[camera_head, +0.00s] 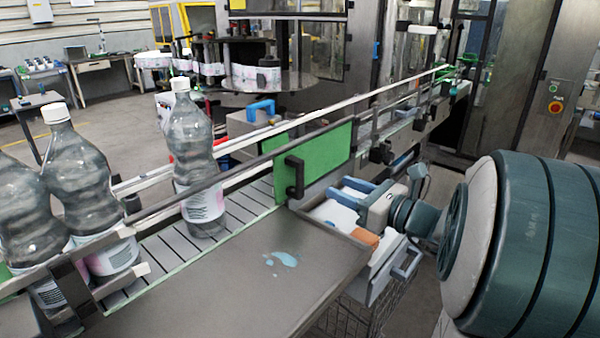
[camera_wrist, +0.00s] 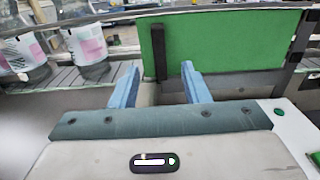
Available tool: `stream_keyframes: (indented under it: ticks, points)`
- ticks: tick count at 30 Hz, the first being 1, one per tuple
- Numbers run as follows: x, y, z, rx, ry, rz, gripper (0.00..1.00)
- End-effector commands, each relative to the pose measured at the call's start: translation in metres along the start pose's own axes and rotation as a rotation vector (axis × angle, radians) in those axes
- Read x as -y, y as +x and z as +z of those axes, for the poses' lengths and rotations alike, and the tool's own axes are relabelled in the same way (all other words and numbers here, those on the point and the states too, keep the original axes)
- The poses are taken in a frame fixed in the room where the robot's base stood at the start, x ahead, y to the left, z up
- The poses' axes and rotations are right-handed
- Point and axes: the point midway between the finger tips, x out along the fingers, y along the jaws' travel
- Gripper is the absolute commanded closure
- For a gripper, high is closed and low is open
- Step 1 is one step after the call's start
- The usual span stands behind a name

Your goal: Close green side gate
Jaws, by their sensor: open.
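The green side gate (camera_head: 328,152) stands upright along the near side of the conveyor, roughly in line with the rail. I cannot tell whether it sits fully flush. Its black handle (camera_head: 293,177) is at its left end. My gripper (camera_head: 346,190) is open and empty, to the right of the handle and apart from it in the head view. In the wrist view the green gate (camera_wrist: 225,45) fills the upper right. The black handle (camera_wrist: 159,52) lines up between the two blue fingers of my gripper (camera_wrist: 159,68), seemingly beyond their tips.
Clear bottles with white caps stand on the conveyor to the left, one bottle (camera_head: 195,150) close to the gate. A grey metal plate (camera_head: 230,285) with a light blue spill (camera_head: 284,259) lies in front. A wire basket (camera_head: 345,318) is below my gripper.

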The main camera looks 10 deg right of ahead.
Motion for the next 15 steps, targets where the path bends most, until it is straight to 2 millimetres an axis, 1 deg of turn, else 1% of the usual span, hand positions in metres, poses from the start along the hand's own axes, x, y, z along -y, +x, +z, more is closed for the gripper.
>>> stream_keyframes:
  ticks: [1,9,15]
  points:
    - [-0.002,0.01,0.002,0.0,0.002,0.007,0.58]
    - [-0.002,0.068,0.002,-0.001,0.003,0.007,0.58]
    - [-0.001,0.102,0.002,-0.001,0.003,0.003,0.58]
